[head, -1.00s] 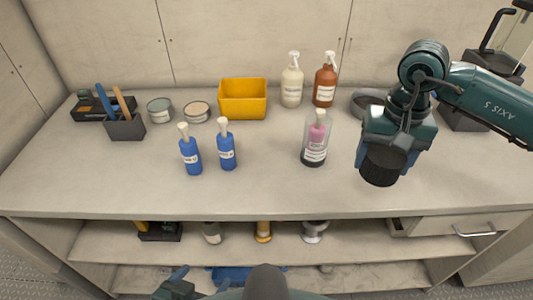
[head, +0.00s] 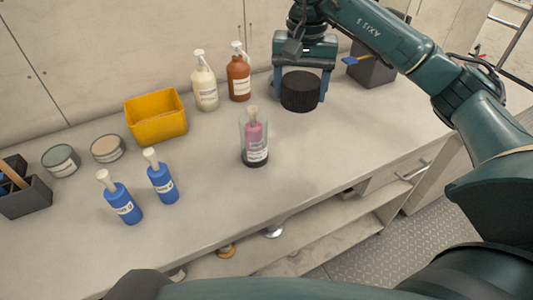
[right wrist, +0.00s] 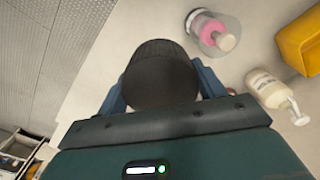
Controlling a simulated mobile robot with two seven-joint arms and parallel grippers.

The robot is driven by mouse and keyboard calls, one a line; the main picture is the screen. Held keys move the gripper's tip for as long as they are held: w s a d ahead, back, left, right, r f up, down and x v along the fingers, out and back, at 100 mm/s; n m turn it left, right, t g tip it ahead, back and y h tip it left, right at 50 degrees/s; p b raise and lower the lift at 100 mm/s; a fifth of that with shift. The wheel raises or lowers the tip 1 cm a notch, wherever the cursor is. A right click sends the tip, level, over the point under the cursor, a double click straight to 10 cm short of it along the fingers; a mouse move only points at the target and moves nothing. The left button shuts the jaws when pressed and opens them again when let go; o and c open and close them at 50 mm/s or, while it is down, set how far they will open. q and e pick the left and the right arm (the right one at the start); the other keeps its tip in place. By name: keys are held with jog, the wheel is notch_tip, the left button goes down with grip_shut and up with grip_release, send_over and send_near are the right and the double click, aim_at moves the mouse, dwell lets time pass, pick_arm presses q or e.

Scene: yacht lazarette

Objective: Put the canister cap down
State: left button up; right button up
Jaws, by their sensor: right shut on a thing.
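The canister cap is a black ribbed cylinder (head: 300,93), held upright between the blue fingers of my right gripper (head: 302,79). It is over the back right part of the counter, and I cannot tell whether its underside touches the surface. In the right wrist view the cap (right wrist: 160,74) fills the space between the fingers. The clear canister (head: 243,140), with a dark base and a pink bottle inside, stands open on the counter to the left and nearer. It also shows in the right wrist view (right wrist: 207,38). My left gripper is not in view.
A cream pump bottle (head: 205,88) and a brown one (head: 239,78) stand left of the cap. A yellow bin (head: 157,122), two blue bottles (head: 122,207) and two round tins are further left. A dark grey box (head: 372,71) stands right. The counter before the cap is clear.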

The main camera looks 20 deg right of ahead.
notch_tip(320, 180, down, 13)
jog(key=shift+p, duration=0.4)
jog(key=shift+f, duration=0.25)
notch_tip(320, 180, down, 4)
jog(key=shift+r+p, duration=0.1)
jog(key=shift+p, duration=0.2)
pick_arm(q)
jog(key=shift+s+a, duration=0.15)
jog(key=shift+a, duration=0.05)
